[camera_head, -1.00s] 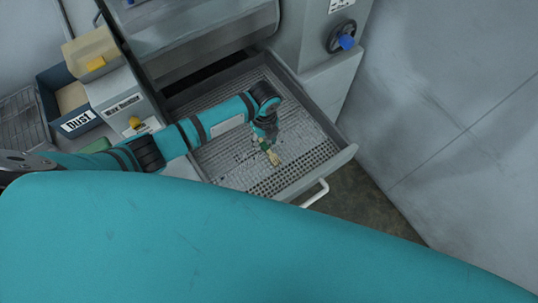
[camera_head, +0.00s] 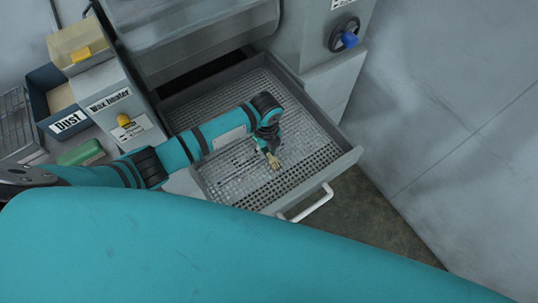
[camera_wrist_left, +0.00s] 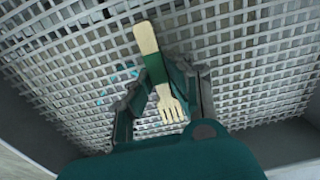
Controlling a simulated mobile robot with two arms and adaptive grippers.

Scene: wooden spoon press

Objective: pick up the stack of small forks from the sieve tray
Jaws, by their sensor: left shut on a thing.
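The stack of small forks (camera_head: 274,163) shows as one pale wooden fork shape at my left gripper (camera_head: 268,147) in the head view. In the left wrist view, the forks (camera_wrist_left: 148,40) lie between the fingers of my left gripper (camera_wrist_left: 160,85), which is shut on them. The tines point toward the wrist and the handle end points away. How many forks are in the stack cannot be told. The sieve tray (camera_head: 222,186) is a grey perforated drawer below the gripper. Its mesh also fills the left wrist view (camera_wrist_left: 250,70). Any gap between forks and mesh is unclear.
The tray's raised front wall (camera_head: 325,175) and white handle (camera_head: 312,205) stand close by the gripper. The machine housing (camera_head: 200,40) rises behind. A dust bin (camera_head: 68,122) and a wax heater (camera_head: 118,95) are at the left. A wall closes the right side.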

